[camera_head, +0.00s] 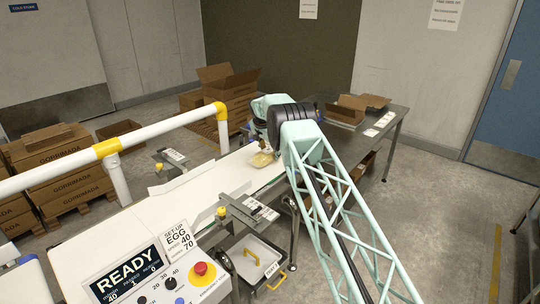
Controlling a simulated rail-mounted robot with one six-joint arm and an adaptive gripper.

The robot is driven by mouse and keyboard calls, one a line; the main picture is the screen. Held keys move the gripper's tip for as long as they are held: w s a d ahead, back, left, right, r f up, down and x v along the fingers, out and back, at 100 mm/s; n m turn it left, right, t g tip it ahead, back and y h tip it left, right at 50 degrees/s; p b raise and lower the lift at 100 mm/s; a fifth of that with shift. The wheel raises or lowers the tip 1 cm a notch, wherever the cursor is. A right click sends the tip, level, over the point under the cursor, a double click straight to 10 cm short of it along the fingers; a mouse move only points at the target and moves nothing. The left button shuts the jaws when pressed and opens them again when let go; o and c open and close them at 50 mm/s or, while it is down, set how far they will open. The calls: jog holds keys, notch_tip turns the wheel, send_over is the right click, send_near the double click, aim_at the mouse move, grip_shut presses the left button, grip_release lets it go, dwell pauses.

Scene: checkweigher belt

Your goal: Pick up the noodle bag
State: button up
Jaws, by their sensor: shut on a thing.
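The noodle bag (261,159), small and pale yellow, is at the far end of the white belt (205,188), just left of my arm. My gripper (266,148) is small in the view and mostly hidden behind my pale green arm. It is shut on the noodle bag from above. The fingertips are too small to make out, and I cannot tell whether the bag touches the belt or is slightly above it.
A grey metal table (372,138) with an open carton (347,109) stands behind my arm. A white guard rail (165,133) with yellow joints runs along the belt's left. A control panel (158,282) is in front. A grey tray (258,262) lies below the belt.

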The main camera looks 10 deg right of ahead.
aim_at(270, 149)
notch_tip(270, 149, up, 6)
jog(key=shift+w+f, duration=0.1)
jog(key=s+a, duration=0.4)
jog(key=s, duration=0.3)
jog(key=s+a, duration=0.5)
jog(key=s, duration=0.3)
jog(key=shift+s+b, duration=0.3)
jog(key=shift+b, duration=0.1)
dwell(0.5)
jog(key=shift+s, duration=0.1)
dwell(0.6)
jog(key=s+d+r+n+y+b, duration=0.1)
jog(key=s+r, duration=0.3)
jog(key=s, duration=0.5)
jog(key=s+d+r+n+y, duration=0.1)
jog(key=s+d+r+n, duration=0.3)
jog(key=s, duration=0.6)
jog(key=s+d+r+n+y+b, duration=0.1)
jog(key=s+d+r+n, duration=0.1)
jog(key=s, duration=0.7)
jog(key=shift+s+d+r+t+b, duration=0.3)
jog(key=shift+d+r, duration=0.3)
jog(key=shift+r, duration=0.35)
jog(key=shift+w+d, duration=0.1)
jog(key=shift+d, duration=0.05)
